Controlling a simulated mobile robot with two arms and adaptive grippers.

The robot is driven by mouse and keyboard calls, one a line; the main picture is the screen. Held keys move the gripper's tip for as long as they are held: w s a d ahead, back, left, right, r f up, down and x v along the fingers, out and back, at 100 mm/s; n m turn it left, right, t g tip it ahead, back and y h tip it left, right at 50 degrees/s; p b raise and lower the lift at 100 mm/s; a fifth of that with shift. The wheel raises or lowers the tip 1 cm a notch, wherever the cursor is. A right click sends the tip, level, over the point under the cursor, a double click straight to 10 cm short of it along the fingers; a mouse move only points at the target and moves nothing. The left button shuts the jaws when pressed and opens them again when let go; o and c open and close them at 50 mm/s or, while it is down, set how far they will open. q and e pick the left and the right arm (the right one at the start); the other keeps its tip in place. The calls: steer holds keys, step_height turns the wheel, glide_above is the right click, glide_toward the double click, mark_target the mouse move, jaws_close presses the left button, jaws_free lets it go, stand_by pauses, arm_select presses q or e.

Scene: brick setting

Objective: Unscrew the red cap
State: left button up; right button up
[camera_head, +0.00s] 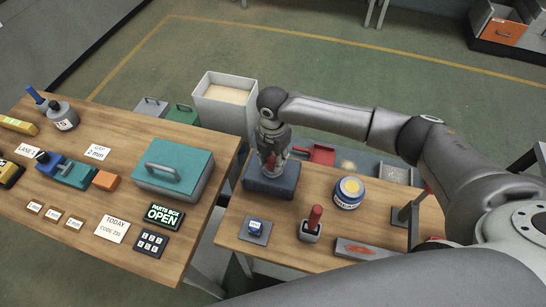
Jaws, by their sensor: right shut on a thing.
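My right gripper (269,160) points down over a dark blue block (272,182) on the right-hand table. It is shut on a small red cap (268,163), of which only a little shows between the fingers. What lies under the cap is hidden by the gripper, so I cannot tell whether the cap is seated or raised. My left gripper is not in view.
A white bin (224,105) stands behind.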

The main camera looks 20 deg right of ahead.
steer(key=shift+n, duration=0.4)
steer(key=n, duration=0.4)
steer(key=shift+n, duration=1.8)
steer(key=o, duration=1.2)
steer(key=shift+o, duration=0.2)
steer(key=o, duration=0.4)
steer(key=shift+c, duration=0.2)
